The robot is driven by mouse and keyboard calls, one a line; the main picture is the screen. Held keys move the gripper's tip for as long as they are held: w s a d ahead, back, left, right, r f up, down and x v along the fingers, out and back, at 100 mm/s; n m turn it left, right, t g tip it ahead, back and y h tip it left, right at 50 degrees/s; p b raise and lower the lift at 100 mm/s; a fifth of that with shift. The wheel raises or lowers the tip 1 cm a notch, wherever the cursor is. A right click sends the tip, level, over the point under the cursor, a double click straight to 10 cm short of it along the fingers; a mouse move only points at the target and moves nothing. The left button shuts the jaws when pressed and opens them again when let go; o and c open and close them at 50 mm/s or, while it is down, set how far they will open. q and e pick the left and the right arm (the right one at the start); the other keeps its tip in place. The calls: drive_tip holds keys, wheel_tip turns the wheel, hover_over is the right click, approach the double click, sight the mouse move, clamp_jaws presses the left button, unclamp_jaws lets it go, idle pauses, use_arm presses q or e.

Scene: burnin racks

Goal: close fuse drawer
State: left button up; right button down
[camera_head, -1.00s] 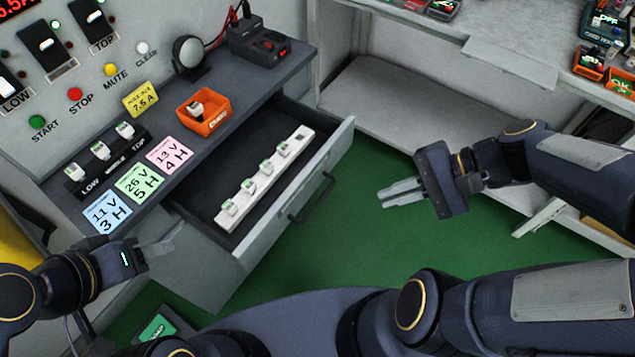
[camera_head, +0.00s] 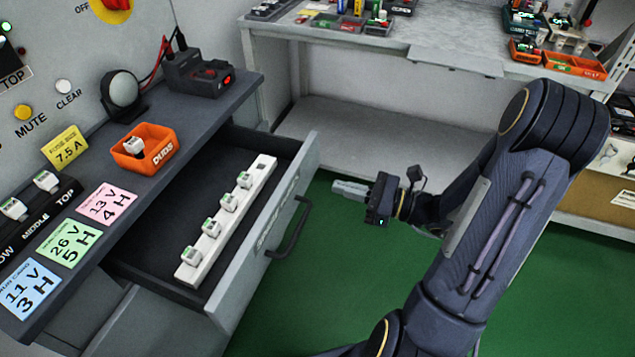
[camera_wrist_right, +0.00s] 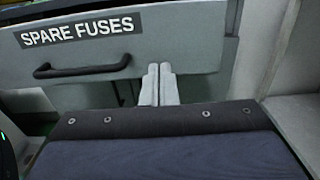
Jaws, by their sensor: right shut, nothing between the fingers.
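The fuse drawer (camera_head: 213,304) stands pulled out from under the dark counter, with a white strip (camera_head: 226,222) holding several fuses inside. Its grey front has a dark bar handle (camera_head: 290,228). In the right wrist view the drawer front (camera_wrist_right: 185,40) carries the label SPARE FUSES (camera_wrist_right: 80,30), with the handle (camera_wrist_right: 82,68) below it. My right gripper (camera_head: 340,187) is shut and empty, pointing at the drawer front from outside, apart from it in the head view. Its fingertips (camera_wrist_right: 159,72) appear right of the handle in the wrist view. My left gripper is out of view.
An orange DUDS bin (camera_head: 145,148), coloured cards and a fuse holder lie on the counter (camera_head: 100,167). A grey workbench (camera_head: 400,60) with a lower shelf stands behind. Green floor (camera_head: 330,270) is clear in front of the drawer.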

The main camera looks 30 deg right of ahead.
sight(305, 178)
drive_tip(key=x, duration=0.6)
drive_tip(key=shift+w+a, duration=0.1)
drive_tip(key=b+x, duration=0.3)
drive_tip(key=x, duration=1.7)
drive_tip(key=shift+w+a+f+b, duration=0.1)
drive_tip(key=shift+w+a+b, duration=0.1)
drive_tip(key=shift+a+b, duration=0.15)
drive_tip(key=shift+w+a, duration=0.3)
drive_tip(key=shift+w, duration=0.05)
drive_tip(key=shift+r, duration=0.25)
